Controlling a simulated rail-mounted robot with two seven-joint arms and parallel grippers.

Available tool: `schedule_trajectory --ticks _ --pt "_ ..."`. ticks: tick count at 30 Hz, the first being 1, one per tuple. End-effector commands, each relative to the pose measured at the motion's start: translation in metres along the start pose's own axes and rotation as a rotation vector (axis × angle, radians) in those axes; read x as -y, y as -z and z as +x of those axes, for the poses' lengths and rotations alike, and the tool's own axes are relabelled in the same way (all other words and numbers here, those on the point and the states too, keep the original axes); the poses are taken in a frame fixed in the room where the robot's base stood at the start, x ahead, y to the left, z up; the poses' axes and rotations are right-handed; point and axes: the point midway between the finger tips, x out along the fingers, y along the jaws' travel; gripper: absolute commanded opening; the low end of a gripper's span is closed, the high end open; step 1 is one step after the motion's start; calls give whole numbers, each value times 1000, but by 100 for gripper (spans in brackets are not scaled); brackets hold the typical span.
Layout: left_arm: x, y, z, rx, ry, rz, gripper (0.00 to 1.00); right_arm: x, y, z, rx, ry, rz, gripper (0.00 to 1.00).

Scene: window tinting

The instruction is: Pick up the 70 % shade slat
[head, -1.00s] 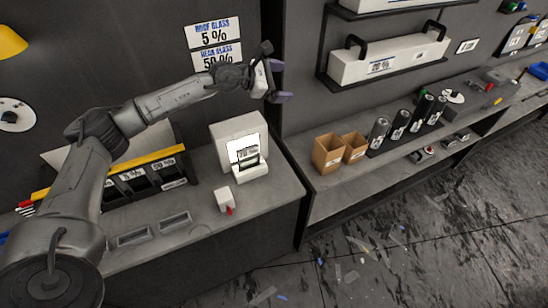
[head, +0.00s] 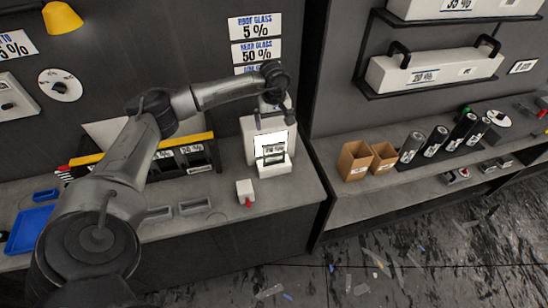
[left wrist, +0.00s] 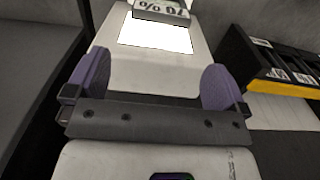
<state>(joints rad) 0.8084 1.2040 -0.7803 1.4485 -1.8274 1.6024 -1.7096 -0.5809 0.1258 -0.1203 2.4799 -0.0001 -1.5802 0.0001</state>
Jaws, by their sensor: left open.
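The 70 % slat (head: 271,152) is a small dark slat with a white label, standing in the white holder (head: 275,170) in front of a lit white panel. In the left wrist view the slat (left wrist: 162,10) shows at the top edge, its "70%" label upside down and its far part cut off. My left gripper (head: 273,108) is above the white lamp stand, pointing down. In the left wrist view its two purple fingers (left wrist: 155,86) are wide apart with nothing between them, short of the slat. My right gripper is not in view.
A dark slat rack with a yellow bar (head: 182,146) stands left of the holder. A small white block with a red tip (head: 245,190) sits in front. Cardboard boxes (head: 355,160) and dark rolls stand on the right bench. A blue tray (head: 28,230) lies far left.

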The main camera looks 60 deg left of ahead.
Motion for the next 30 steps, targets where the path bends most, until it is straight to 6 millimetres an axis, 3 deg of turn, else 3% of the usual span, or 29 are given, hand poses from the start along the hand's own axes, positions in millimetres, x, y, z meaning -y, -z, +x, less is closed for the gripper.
schedule_trajectory --ticks 9,19,30 --pt "0 -1 49 1 0 -2 100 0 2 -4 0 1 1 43" --pt "0 -2 68 2 1 -1 100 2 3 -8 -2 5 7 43" --pt "2 -4 109 0 -1 -3 100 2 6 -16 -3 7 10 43"
